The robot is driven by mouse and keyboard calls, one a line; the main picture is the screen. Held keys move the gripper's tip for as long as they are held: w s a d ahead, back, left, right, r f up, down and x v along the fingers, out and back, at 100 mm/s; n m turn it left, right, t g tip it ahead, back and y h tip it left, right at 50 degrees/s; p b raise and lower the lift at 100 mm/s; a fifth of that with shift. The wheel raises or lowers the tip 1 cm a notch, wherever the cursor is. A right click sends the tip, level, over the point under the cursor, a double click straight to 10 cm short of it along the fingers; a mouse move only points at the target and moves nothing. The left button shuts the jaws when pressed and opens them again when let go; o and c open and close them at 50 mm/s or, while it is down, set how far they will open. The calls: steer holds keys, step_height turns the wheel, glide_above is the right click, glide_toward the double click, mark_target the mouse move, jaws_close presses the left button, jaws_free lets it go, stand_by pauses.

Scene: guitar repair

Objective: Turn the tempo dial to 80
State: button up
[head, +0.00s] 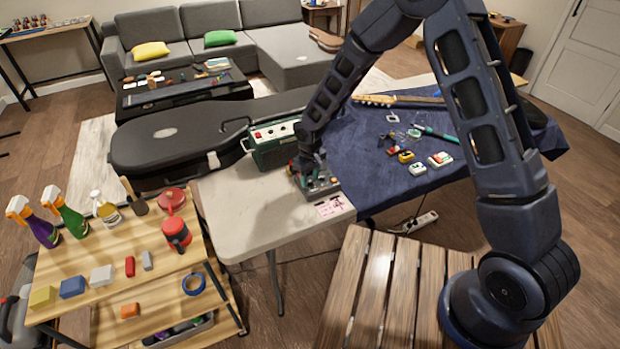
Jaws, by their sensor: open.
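A small grey-green device (322,190) with small knobs on top sits near the front edge of the white table. My gripper (307,178) points down right over this device. It is open, with its fingertips at or just above the device's top. I cannot tell whether they touch a knob. The tempo dial and its numbers cannot be made out at this size, partly hidden by my gripper and wrist.
A green amplifier (272,143) stands close behind the device. A pink note (331,206) lies in front of it. A blue cloth (390,185) with a guitar neck (400,100) and small pedals covers the table's right side. The table's left front (240,215) is clear.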

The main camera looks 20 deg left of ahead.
mark_target(311, 180)
step_height(311, 180, up, 11)
steer(key=shift+f, duration=0.15)
stand_by(0.4)
steer(key=shift+w, duration=0.1)
steer(key=w+d+r+m+t, duration=0.1)
steer(key=w+d+r+m, duration=0.25)
steer(key=d+r, duration=0.95)
steer(key=w+d+r+m+t, duration=0.15)
steer(key=w+d+r, duration=0.25)
steer(key=d+r, duration=0.85)
steer(key=s+d+r+m, duration=0.1)
steer(key=s+d+m, duration=0.1)
steer(key=s+d, duration=0.4)
steer(key=s+d+r+m+t, duration=0.1)
steer(key=s+d, duration=0.4)
steer(key=d, duration=0.8)
steer(key=s+d+r+m+t, duration=0.1)
steer(key=s+d+m, duration=0.3)
steer(key=d, duration=0.5)
steer(key=s+r, duration=0.1)
steer(key=s, duration=0.1)
steer(key=shift+s+d+r, duration=0.15)
steer(key=shift+s, duration=0.15)
